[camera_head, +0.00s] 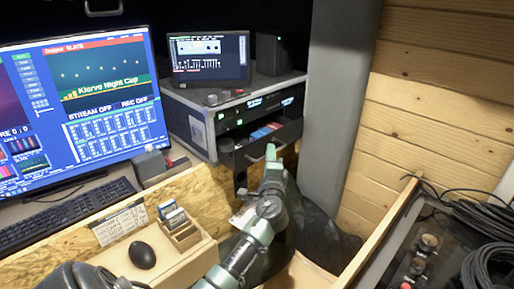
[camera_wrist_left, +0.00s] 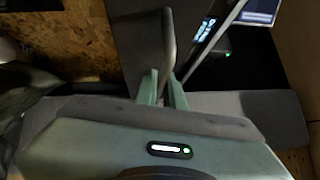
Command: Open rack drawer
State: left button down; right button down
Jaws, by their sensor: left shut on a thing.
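The equipment rack (camera_head: 198,112) stands in the back corner with a grey top. Its dark drawer (camera_head: 240,158) stands out from the rack front, partly open, with red and blue items (camera_head: 266,131) visible inside. My left gripper (camera_head: 271,158) is at the drawer front. In the left wrist view, its two green fingers (camera_wrist_left: 164,88) are shut on the bar-like drawer handle (camera_wrist_left: 169,42), which rises between them. The gripper hides part of the handle and drawer front in the head view. My right gripper is not in view.
A desk at left holds a large monitor (camera_head: 85,110), a keyboard (camera_head: 65,215), a mouse (camera_head: 142,255) and a small wooden card box (camera_head: 180,229). A grey pillar (camera_head: 336,100) stands right of the rack. Coiled cables (camera_head: 490,220) lie at right.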

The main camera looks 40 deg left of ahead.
pick_arm(q)
jog(key=d+b, duration=0.1)
jog(key=d, duration=0.8)
jog(key=shift+s+d+f, duration=0.15)
jog(key=shift+s+d, duration=0.05)
jog(key=shift+s, duration=0.2)
jog(key=c, duration=1.5)
grip_release()
jog(key=b+v, duration=0.2)
jog(key=v, duration=0.5)
jog(key=shift+s+d, duration=0.2)
jog(key=shift+s, duration=0.15)
